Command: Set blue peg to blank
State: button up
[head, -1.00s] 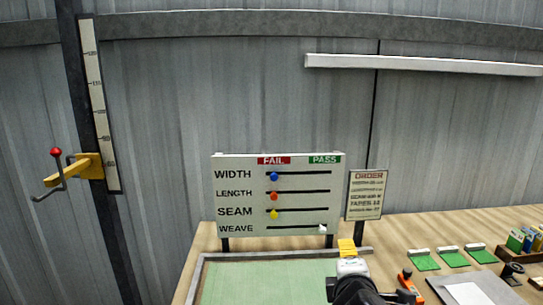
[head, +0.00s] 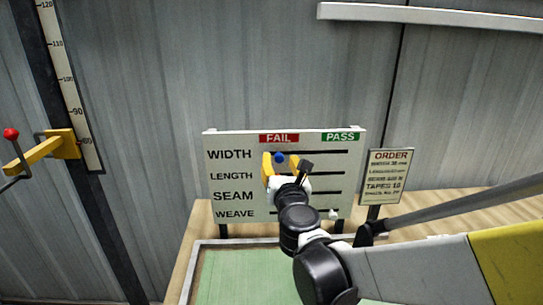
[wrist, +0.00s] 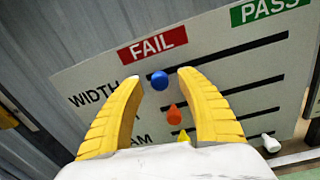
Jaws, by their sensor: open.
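The blue peg (head: 279,157) sits in the WIDTH slot, under the red FAIL label (head: 279,138). My gripper (head: 280,161) is open in front of the board (head: 232,181). In the wrist view its two yellow fingers (wrist: 158,80) stand one on each side of the blue peg (wrist: 159,80), apart from it in the picture; I cannot tell the depth gap. The orange peg (wrist: 174,115) and yellow peg (wrist: 184,136) are below it at the FAIL end of their slots. The white peg (head: 334,213) is at the right end of the WEAVE slot.
The green PASS label (head: 341,137) is at the board's upper right. An ORDER sign (head: 390,178) stands right of the board. A green mat (head: 240,275) lies in front. A yellow crank arm (head: 48,152) and ruler post (head: 70,85) are at left.

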jog(key=shift+w, duration=1.15)
jog(key=shift+c, duration=0.6)
grip_shut()
